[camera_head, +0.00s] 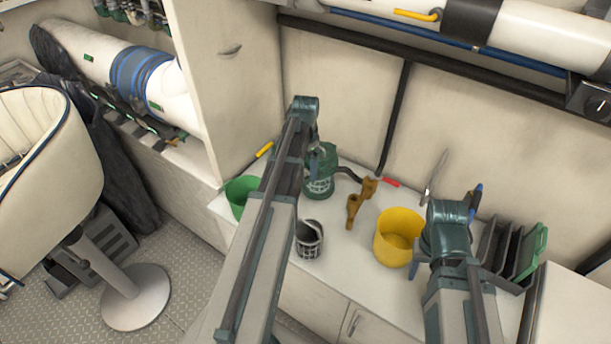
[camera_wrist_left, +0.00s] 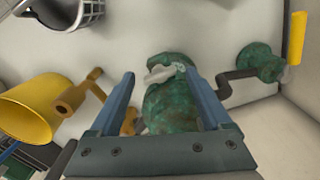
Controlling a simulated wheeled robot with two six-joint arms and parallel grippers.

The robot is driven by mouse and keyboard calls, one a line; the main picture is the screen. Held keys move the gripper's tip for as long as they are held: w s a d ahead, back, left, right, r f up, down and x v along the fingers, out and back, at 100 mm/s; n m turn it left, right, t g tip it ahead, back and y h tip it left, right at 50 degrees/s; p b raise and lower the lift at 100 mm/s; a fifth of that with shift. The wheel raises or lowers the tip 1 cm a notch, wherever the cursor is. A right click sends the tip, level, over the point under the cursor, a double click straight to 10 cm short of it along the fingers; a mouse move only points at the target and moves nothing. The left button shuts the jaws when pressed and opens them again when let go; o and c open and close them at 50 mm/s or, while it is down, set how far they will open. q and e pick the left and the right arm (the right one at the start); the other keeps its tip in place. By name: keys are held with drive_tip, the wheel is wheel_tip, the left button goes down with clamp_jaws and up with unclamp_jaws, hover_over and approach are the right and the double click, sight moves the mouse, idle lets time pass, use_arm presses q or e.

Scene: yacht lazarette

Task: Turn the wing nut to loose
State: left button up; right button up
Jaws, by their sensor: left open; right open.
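The wing nut (camera_wrist_left: 163,73) is a small pale grey piece with wings on top of a mottled green body (camera_wrist_left: 172,108) in the left wrist view. In the head view the green body (camera_head: 321,172) stands on the white counter, and I cannot make out the nut there. My left gripper (camera_wrist_left: 160,78) is open, with one blue finger on each side of the nut. I see a gap to each finger and cannot tell the height difference. My right gripper (camera_head: 428,262) is over the right of the counter, mostly hidden by its wrist.
A yellow bucket (camera_head: 398,237), brown metal fittings (camera_head: 355,207), a dark mesh cup (camera_head: 309,238) and a green bucket (camera_head: 240,190) stand around on the counter (camera_head: 345,262). A dark rack (camera_head: 505,245) is at right. A dark crank (camera_wrist_left: 235,80) lies beside the green body.

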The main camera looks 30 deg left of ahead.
use_arm(q)
drive_tip(key=shift+f, duration=0.35)
clamp_jaws()
drive_tip(key=shift+n, duration=0.3)
drive_tip(key=n, duration=0.3)
drive_tip(key=shift+n, duration=2.1)
